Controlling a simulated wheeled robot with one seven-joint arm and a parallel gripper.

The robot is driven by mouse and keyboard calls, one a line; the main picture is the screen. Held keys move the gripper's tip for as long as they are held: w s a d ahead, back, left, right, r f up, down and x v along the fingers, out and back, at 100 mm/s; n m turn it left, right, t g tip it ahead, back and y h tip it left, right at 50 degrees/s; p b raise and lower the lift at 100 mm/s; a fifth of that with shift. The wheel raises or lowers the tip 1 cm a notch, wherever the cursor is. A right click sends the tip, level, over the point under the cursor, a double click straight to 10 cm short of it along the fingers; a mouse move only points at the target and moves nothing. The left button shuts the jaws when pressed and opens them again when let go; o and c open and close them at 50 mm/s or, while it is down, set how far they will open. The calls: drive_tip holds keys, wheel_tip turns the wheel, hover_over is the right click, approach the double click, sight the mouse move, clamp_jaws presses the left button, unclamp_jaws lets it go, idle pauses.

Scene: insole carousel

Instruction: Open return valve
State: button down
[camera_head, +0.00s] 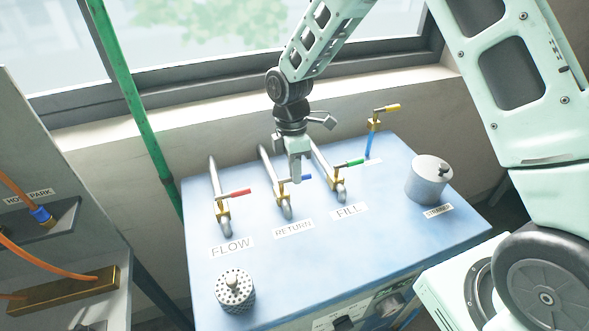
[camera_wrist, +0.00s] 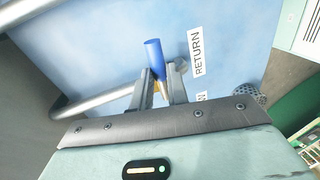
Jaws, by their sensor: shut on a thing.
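The return valve has a blue handle (camera_head: 306,177) on a brass body (camera_head: 284,192), on a grey pipe behind the RETURN label (camera_head: 293,228). My gripper (camera_head: 297,178) points down at this valve and is shut on the blue handle. In the wrist view the blue handle (camera_wrist: 153,52) sticks out beyond the fingers (camera_wrist: 160,88), with the RETURN label (camera_wrist: 196,51) to its right. The fingers hide part of the handle and most of the brass body. In the head view the handle points right, across the pipe.
The flow valve's red handle (camera_head: 234,193) is to the left, and the fill valve's green handle (camera_head: 349,163) is close on the right. A yellow-handled valve (camera_head: 387,108) stands at the back. A perforated cylinder (camera_head: 235,290) and a strainer pot (camera_head: 429,180) stand on the blue top.

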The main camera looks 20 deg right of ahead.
drive_tip(key=m, duration=0.2)
drive_tip(key=s+m+b, duration=0.1)
drive_tip(key=m, duration=0.1)
drive_tip(key=shift+y, duration=0.3)
drive_tip(key=shift+s+a+m+t+y+b, duration=0.3)
drive_tip(key=shift+s+a+m+b, duration=0.2)
drive_tip(key=shift+m, duration=1.75)
drive_tip(key=shift+s+a+m+t+y+b, duration=0.15)
drive_tip(key=shift+s+a+m+t+b, duration=0.35)
drive_tip(key=shift+m, duration=1.7)
drive_tip(key=shift+s+a+m+t+y+b, duration=0.3)
drive_tip(key=shift+a+m, duration=0.3)
drive_tip(key=shift+m, duration=1.65)
drive_tip(key=c, duration=1.4)
unclamp_jaws()
drive_tip(key=shift+s, duration=0.1)
drive_tip(key=shift+o, duration=0.2)
drive_tip(key=b+v, duration=0.3)
drive_tip(key=v, duration=1.4)
drive_tip(key=shift+r, duration=0.25)
